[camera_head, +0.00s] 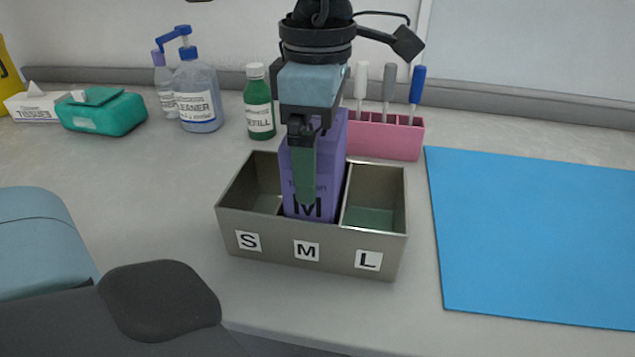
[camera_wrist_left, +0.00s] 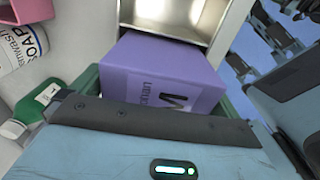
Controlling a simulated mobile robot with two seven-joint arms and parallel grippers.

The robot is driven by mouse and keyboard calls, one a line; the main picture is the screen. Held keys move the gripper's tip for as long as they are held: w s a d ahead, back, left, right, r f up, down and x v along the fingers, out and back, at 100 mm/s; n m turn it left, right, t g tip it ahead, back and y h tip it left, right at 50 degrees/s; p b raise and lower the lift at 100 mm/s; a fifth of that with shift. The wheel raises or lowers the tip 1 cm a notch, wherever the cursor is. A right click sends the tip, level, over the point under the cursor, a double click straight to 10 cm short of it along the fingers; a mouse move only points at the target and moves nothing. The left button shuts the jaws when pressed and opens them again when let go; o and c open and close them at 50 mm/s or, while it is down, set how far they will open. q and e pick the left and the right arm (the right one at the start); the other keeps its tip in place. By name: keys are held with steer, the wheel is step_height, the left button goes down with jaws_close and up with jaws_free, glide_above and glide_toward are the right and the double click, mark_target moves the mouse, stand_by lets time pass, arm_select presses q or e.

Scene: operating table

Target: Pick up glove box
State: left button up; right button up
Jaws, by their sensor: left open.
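The purple glove box (camera_head: 330,150), marked M, stands upright in the middle M compartment of the grey three-part holder (camera_head: 283,239). My left gripper (camera_head: 308,170) is over it, pointing down, with one green finger in front of the box's near face. The other finger is hidden in the head view. In the left wrist view the glove box (camera_wrist_left: 165,75) lies between the two green fingers of the open gripper (camera_wrist_left: 162,92). I cannot tell whether the fingers touch it. My right gripper is not in view.
The S and L compartments hold no box. A pink rack (camera_head: 385,139) with several handled tools stands just behind the holder. A green bottle (camera_head: 259,105), a cleaner bottle (camera_head: 197,95) and a teal pack (camera_head: 102,112) stand back left. A blue mat (camera_head: 535,235) lies right.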

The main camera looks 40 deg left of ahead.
arm_select(q)
steer(key=shift+f, duration=0.75)
steer(key=shift+c, duration=0.3)
steer(key=c, duration=0.8)
steer(key=shift+o, duration=0.2)
steer(key=shift+r, duration=0.2)
